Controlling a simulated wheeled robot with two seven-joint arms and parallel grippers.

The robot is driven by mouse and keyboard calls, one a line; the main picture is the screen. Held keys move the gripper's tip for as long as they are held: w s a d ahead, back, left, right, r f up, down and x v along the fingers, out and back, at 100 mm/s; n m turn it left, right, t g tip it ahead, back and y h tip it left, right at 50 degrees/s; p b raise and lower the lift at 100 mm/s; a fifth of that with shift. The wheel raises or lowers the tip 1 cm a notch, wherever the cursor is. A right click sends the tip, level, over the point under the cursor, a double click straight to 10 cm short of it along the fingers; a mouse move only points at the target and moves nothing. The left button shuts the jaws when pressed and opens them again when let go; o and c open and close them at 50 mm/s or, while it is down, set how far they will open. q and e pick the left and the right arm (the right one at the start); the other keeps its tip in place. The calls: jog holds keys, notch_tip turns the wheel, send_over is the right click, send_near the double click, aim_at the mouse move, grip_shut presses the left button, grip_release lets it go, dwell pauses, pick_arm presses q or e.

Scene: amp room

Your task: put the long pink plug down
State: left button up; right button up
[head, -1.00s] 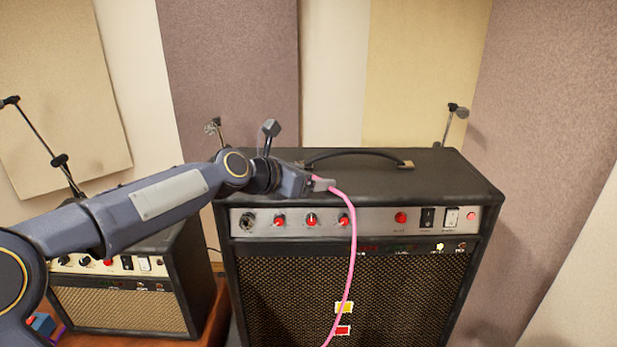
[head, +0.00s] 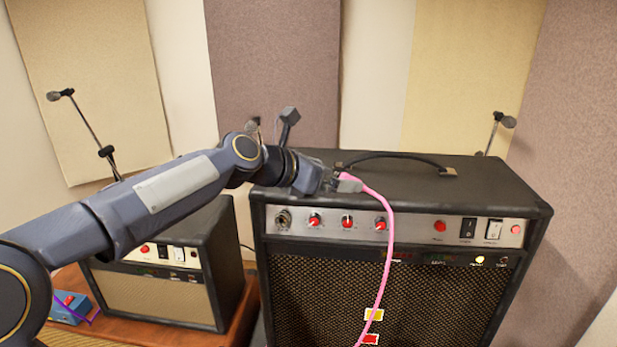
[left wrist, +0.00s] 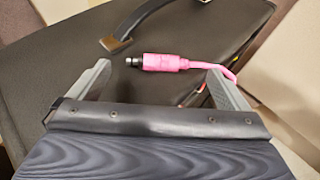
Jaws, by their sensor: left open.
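The long pink plug (left wrist: 165,62), with a dark and metal tip, appears to lie on the black top of the large amp (left wrist: 70,100), near one end of its handle. My left gripper (left wrist: 159,70) is open, one finger on each side of the plug, with a visible gap at the tip side. The pink cable (head: 388,240) runs past one finger and hangs down over the amp's front. In the head view my left gripper (head: 345,184) is at the top front of the large amp and mostly hides the plug. My right gripper is not in view.
The large amp's handle (head: 400,156) arches close behind my gripper. Its front panel (head: 410,228) has a jack, red knobs and switches. A smaller amp (head: 160,295) stands at left beside a blue pedal (head: 68,308). Microphone stands (head: 90,130) are behind. The amp top at right is clear.

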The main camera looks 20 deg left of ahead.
pick_arm(q)
jog(key=b+v, duration=0.1)
jog(key=v, duration=0.6)
jog(key=s+d+f+m+g+y, duration=0.2)
jog(key=s+f+m+g, duration=0.4)
jog(key=s+f+m, duration=2)
jog(key=shift+d+m+y, duration=0.2)
jog(key=shift+m+y, duration=0.2)
jog(key=shift+m, duration=0.7)
jog(key=shift+s+f, duration=0.1)
jog(key=shift+f, duration=0.05)
